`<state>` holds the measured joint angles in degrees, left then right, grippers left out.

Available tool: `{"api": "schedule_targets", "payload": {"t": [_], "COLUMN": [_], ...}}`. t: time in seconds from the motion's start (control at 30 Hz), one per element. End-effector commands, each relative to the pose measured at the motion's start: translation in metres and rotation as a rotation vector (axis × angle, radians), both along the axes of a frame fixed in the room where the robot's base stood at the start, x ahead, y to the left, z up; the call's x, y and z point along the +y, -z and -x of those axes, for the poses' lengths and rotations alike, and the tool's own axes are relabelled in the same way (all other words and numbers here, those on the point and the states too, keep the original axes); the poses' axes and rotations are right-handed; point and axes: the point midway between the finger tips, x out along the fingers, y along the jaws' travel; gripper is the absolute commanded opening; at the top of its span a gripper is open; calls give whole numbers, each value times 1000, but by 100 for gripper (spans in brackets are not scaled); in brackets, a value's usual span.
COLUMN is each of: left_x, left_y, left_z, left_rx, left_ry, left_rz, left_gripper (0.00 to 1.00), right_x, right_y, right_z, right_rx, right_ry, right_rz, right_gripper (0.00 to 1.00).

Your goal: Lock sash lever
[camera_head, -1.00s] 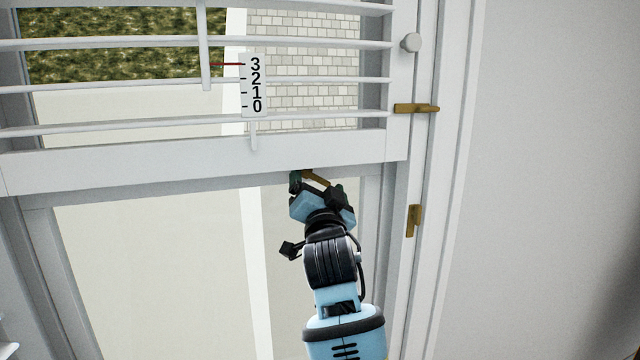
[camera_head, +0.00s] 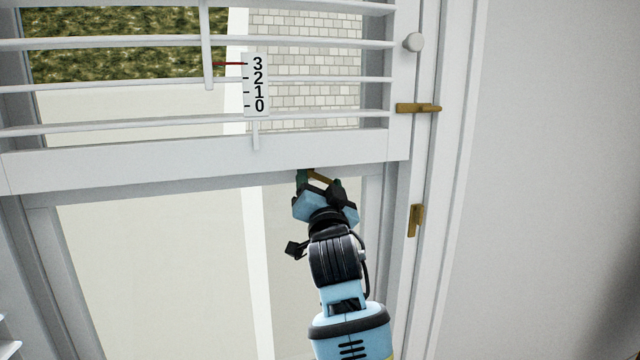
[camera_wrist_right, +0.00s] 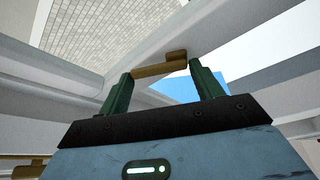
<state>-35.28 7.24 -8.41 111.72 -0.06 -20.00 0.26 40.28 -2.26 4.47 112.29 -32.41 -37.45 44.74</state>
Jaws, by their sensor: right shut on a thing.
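A brass lever (camera_head: 319,177) sits at the underside of the window's white middle rail (camera_head: 200,168). My right gripper (camera_head: 318,181) reaches up to it from below. In the right wrist view the lever (camera_wrist_right: 162,66) spans between the tips of the two green fingers, and the gripper (camera_wrist_right: 158,80) is shut on it. The lever's base is partly hidden in the head view by the fingers. My left gripper is not in view.
White slats and a numbered scale (camera_head: 256,85) with a red pointer are above the rail.

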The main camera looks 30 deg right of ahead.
Motion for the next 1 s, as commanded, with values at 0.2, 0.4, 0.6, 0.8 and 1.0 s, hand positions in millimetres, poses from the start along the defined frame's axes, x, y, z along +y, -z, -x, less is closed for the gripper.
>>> {"api": "schedule_targets", "payload": {"t": [0.2, 0.4, 0.6, 0.8, 1.0], "left_x": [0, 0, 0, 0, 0], "left_y": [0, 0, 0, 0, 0], "left_z": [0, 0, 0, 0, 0], "left_rx": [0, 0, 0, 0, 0], "left_ry": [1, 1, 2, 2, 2], "left_rz": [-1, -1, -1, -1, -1], "left_gripper": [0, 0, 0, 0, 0], "right_x": [-4, -6, -6, -7, -6], "right_y": [-2, -5, -8, -9, -10], "right_z": [1, 1, 1, 1, 1], "right_rx": [36, 71, 99, 116, 122], "right_ry": [4, 6, 5, 5, 4], "right_rz": [141, 283, 397, 466, 493], "right_gripper": [43, 43, 43, 43, 43]}}
